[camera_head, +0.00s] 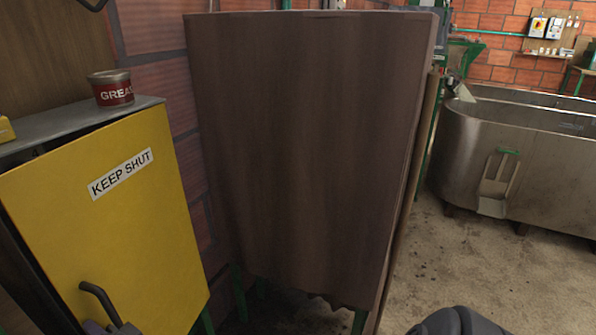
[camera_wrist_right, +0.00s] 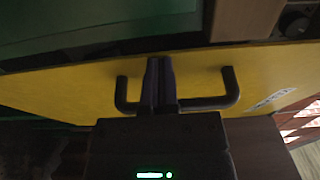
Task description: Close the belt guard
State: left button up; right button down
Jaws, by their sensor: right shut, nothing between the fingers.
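The belt guard is a yellow panel (camera_head: 110,215) with a "KEEP SHUT" label (camera_head: 121,174), at the left of the head view. A dark gap shows between its top edge and the grey cabinet top, wider toward the left. Its dark bar handle (camera_head: 101,304) is low on the panel. In the right wrist view the panel (camera_wrist_right: 80,88) spans the picture, with the handle (camera_wrist_right: 209,103) across the middle. My right gripper (camera_wrist_right: 161,65) is shut and empty, its fingers crossing the handle bar between its two ends. Contact cannot be told. My left gripper is not in view.
A red grease tin (camera_head: 111,88) stands on the grey cabinet top (camera_head: 60,122). A tall brown wooden panel (camera_head: 300,150) stands right of the guard. A metal tank (camera_head: 510,150) is farther right, with clear floor (camera_head: 450,260) before it.

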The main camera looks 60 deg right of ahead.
pick_arm(q)
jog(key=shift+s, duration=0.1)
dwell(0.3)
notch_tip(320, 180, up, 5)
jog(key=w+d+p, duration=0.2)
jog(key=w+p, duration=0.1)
jog(key=p, duration=0.3)
pick_arm(e)
jog(key=s+d+r, duration=0.1)
jog(key=s+d, duration=0.2)
jog(key=s, duration=0.6)
jog(key=s+d, duration=0.3)
jog(key=s, duration=0.5)
jog(key=b, duration=0.2)
send_near(116, 319)
jog(key=shift+y, duration=0.3)
jog(key=w+b, duration=0.1)
jog(key=w, duration=0.2)
jog(key=w+b, duration=0.1)
jog(key=w, duration=0.2)
jog(key=shift+w+a+b, duration=0.25)
jog(key=shift+w+b, duration=0.05)
jog(key=shift+w, duration=0.45)
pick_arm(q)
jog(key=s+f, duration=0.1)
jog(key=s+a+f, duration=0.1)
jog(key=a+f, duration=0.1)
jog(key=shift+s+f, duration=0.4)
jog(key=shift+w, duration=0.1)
